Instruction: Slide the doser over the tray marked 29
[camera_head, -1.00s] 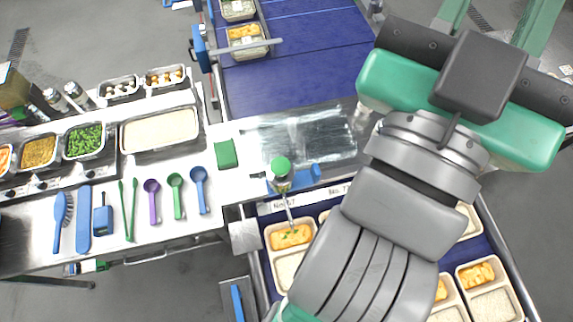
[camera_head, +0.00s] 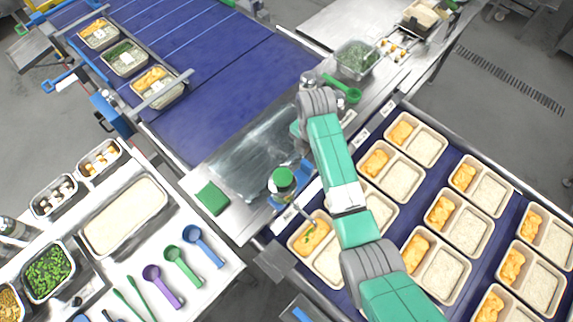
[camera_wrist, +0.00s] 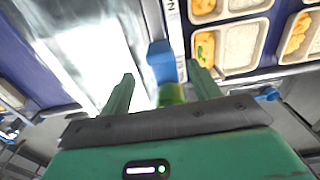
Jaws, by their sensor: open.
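The doser (camera_head: 283,180) has a round green top, a thin metal spout and a blue carriage (camera_head: 290,193) at the front edge of the steel counter. The spout reaches over the nearest two-compartment tray (camera_head: 293,243), which holds orange food with green bits. Number labels (camera_head: 283,218) run along the belt's edge; I cannot read the number 29 on any. In the wrist view, my gripper (camera_wrist: 159,72) is open. The doser's green part (camera_wrist: 171,94) shows between its fingers, with the blue carriage (camera_wrist: 161,60) just beyond; contact cannot be told. In the head view, my arm hides some trays and labels.
Several trays of orange food and rice (camera_head: 467,228) stand in rows on the blue belt. A green sponge (camera_head: 212,198) lies left of the doser. A green scoop (camera_head: 343,88) and a container of greens (camera_head: 357,60) stand along the counter farther right.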

